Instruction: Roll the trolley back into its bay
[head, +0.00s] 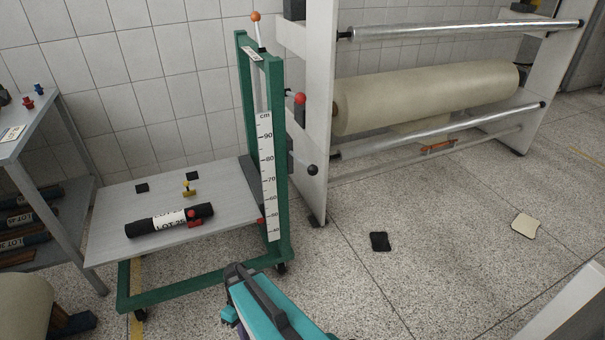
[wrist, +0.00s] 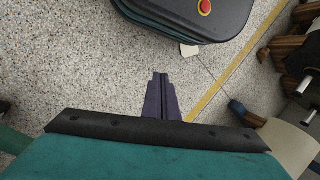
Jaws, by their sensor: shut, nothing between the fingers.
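The trolley (head: 282,165) has a green upright frame with a centimetre scale, a green base on castors and a grey platform (head: 110,208). It stands left of the big roll stand, by the tiled wall. A black roll labelled LOT (head: 165,221) lies on the platform. A strip of yellow floor tape (head: 135,322) shows beneath the trolley's left end; the bay's full outline is not visible. My gripper (wrist: 160,78) shows purple fingers closed together and empty, above speckled floor in the wrist view. In the head view my teal arm is in front of the trolley's right side and its fingertips are mostly hidden.
The roll stand (head: 318,120) carries a large cream roll (head: 430,95). A shelf rack (head: 75,135) stands at the left, with another cream roll (head: 22,305) below. A black scrap (head: 380,241) and a cream scrap (head: 525,226) lie on otherwise open floor at right.

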